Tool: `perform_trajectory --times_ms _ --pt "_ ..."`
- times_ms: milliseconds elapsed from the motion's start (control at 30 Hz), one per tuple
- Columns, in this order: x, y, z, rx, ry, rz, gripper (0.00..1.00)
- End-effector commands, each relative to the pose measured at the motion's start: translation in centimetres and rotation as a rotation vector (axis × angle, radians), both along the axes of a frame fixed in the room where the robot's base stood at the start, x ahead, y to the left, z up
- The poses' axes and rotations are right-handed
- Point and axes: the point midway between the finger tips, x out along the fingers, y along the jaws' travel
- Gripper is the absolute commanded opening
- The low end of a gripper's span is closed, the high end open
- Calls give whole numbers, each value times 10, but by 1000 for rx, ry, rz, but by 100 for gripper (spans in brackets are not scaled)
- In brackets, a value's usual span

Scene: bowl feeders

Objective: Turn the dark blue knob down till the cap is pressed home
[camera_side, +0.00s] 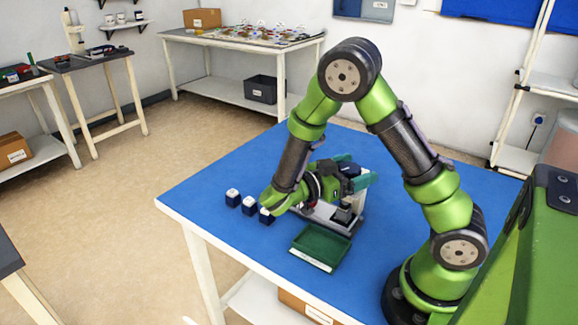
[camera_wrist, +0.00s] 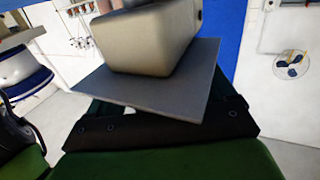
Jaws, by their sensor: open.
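A small press-like fixture with a pale grey post (camera_side: 357,205) and light base stands on the blue table, partly behind my wrist. My gripper (camera_side: 358,171) is held sideways at the top of this fixture, its teal fingers apart on either side of a dark part. I cannot tell whether that part is the dark blue knob, or whether the fingers touch it. In the wrist view, a grey block (camera_wrist: 155,45) on a flat grey plate (camera_wrist: 150,88) covers most of the space before my gripper. The cap cannot be made out.
Several dark blue containers with white tops, including one at the left end (camera_side: 233,198), stand in a row left of my wrist. A green tray (camera_side: 320,247) lies in front of the fixture.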

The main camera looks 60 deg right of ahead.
Motion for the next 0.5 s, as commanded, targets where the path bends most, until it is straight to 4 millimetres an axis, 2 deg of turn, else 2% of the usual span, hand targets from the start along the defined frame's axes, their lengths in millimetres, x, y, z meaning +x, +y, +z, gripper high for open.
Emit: perform_trajectory --times_ms 133,500 --pt "1 -1 0 3 1 193 84" --pt "21 68 0 -2 -3 190 84"
